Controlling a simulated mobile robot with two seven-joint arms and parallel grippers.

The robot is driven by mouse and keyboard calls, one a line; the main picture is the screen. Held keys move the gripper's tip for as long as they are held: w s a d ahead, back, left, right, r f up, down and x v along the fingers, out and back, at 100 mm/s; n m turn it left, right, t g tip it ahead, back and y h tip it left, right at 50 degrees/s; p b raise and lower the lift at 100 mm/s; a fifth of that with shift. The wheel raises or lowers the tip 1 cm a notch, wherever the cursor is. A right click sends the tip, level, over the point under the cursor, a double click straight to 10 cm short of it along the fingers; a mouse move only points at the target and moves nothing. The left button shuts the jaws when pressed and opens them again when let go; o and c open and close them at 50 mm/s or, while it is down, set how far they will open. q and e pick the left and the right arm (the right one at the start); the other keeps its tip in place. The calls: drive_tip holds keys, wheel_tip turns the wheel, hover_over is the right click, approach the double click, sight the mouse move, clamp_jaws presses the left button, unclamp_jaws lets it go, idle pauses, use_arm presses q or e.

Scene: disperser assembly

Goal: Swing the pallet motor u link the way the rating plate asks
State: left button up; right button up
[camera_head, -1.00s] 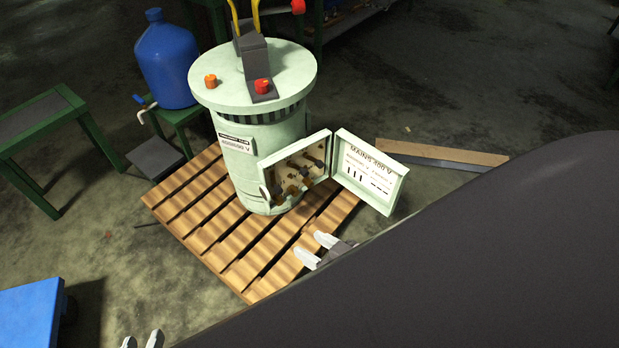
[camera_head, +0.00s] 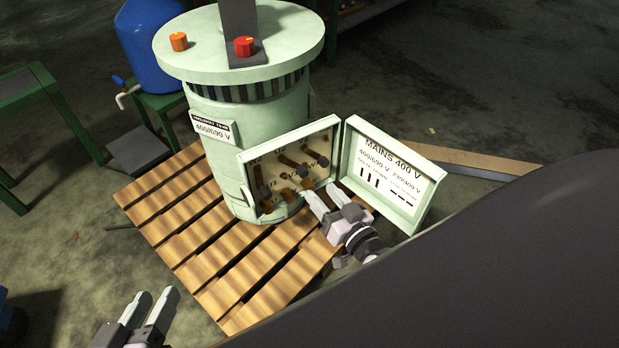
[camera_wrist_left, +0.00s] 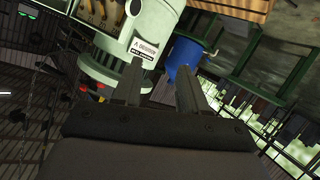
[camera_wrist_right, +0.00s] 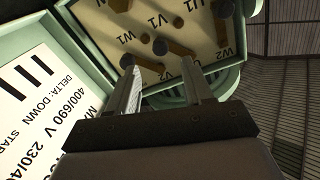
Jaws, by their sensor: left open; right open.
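The pale green pallet motor (camera_head: 240,110) stands upright on a wooden pallet. Its rating plate (camera_head: 212,130) reads 400/690 V. The terminal box (camera_head: 292,150) is open and shows several brown links with dark knobs. The leftmost link (camera_head: 258,176), beside the U1 label, looks like the U link; its exact end positions are too small to tell. My right gripper (camera_head: 319,205) is open and empty, just in front of the box's lower right part. In the right wrist view its fingers (camera_wrist_right: 163,85) point at the links, apparently touching none. My left gripper (camera_head: 152,308) is open and empty, low left.
The open lid (camera_head: 412,208) stands right of the box, close to my right gripper. It reads MAINS 400 V, with upright bars under 400/690 V and flat bars under 230/400 V. The pallet's front (camera_head: 225,285) is bare.

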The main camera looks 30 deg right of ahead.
sight(305, 174)
drive_tip(key=shift+w+a+b, duration=0.15)
drive_tip(key=shift+w+b, duration=0.4)
drive_tip(key=shift+w, duration=1.2)
drive_tip(key=shift+w+a+b, duration=0.1)
drive_tip(key=shift+w+b, duration=0.45)
drive_tip(key=shift+w, duration=1.2)
drive_tip(key=shift+c, duration=0.4)
clamp_jaws()
